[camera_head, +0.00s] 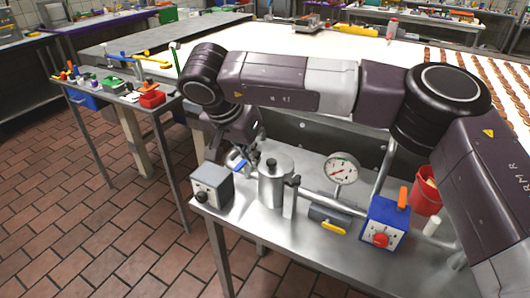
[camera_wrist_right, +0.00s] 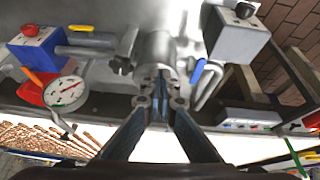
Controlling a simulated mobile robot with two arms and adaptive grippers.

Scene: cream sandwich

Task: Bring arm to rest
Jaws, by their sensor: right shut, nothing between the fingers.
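My right gripper (camera_head: 245,150) is at the back left of a steel table, at the end of my dark, bent arm that reaches in from the right. In the wrist view its two blue-grey fingers (camera_wrist_right: 161,88) meet at the tips, shut and empty. The tips appear in front of a steel cylinder (camera_wrist_right: 155,52), which stands upright on the table in the head view (camera_head: 275,185). I cannot tell whether they touch it. My left gripper is not in view.
Around the cylinder are a grey box (camera_head: 212,186), a pressure gauge (camera_head: 341,169), a blue box with a red knob (camera_head: 384,224) and a red bucket (camera_head: 427,191). A side table with small items, including a red bin (camera_head: 152,98), stands at left. The brick floor (camera_head: 90,215) is clear.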

